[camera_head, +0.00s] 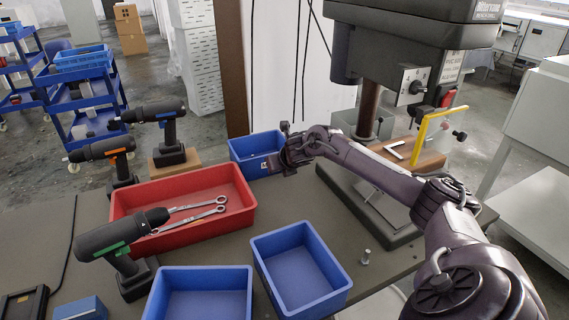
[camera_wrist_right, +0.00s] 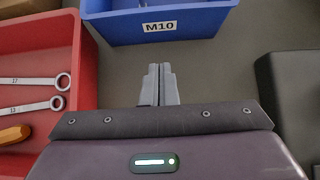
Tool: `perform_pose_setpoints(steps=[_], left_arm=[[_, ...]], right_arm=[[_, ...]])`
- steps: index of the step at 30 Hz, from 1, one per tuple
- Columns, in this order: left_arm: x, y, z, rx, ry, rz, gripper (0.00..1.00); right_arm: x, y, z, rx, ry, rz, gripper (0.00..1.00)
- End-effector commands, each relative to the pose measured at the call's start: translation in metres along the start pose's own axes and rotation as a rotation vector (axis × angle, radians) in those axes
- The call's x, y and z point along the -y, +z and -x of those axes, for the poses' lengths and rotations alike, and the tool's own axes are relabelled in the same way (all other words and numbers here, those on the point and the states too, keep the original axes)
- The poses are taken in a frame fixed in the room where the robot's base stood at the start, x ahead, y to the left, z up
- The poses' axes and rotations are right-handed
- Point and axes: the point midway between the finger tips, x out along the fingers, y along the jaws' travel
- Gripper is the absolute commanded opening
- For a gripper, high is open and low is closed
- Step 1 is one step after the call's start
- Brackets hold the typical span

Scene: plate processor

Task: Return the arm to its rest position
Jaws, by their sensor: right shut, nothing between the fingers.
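My right arm reaches in from the right in the head view. Its gripper (camera_head: 285,160) hangs above the table between the red tray and the drill press, in front of the back blue bin. In the right wrist view the gripper (camera_wrist_right: 160,84) has its two grey fingers together with nothing between them. The fingertips point toward the blue bin labelled M10 (camera_wrist_right: 159,26) and are apart from it in the picture. My left gripper is not in view.
A red tray (camera_head: 118,212) with wrenches sits left of the gripper. Blue bins (camera_head: 338,290) (camera_head: 247,300) stand in front, and cordless drills (camera_head: 120,235) on the left. A drill press (camera_head: 400,235) stands on the right. A small bolt (camera_head: 367,256) stands on the table.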

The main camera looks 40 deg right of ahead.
Motion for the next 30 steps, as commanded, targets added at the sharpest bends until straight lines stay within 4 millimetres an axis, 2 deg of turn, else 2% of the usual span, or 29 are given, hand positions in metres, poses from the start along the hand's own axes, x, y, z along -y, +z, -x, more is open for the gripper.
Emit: perform_pose_setpoints(steps=[6, 9, 20, 23, 30], left_arm=[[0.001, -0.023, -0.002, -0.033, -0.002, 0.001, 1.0], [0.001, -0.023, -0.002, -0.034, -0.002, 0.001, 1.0], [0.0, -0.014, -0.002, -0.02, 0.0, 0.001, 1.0], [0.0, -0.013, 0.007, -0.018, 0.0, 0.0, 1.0], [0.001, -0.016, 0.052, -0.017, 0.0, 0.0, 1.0]], right_arm=[[0.001, 0.0, 0.037, 0.001, -0.002, 0.004, 0.0], [0.001, 0.0, 0.047, 0.0, -0.001, 0.003, 0.0], [0.0, 0.001, 0.054, 0.001, 0.0, 0.0, 0.0], [0.0, 0.008, 0.061, 0.001, 0.0, 0.0, 0.0], [0.0, 0.04, 0.093, 0.001, 0.0, 0.0, 0.0]])
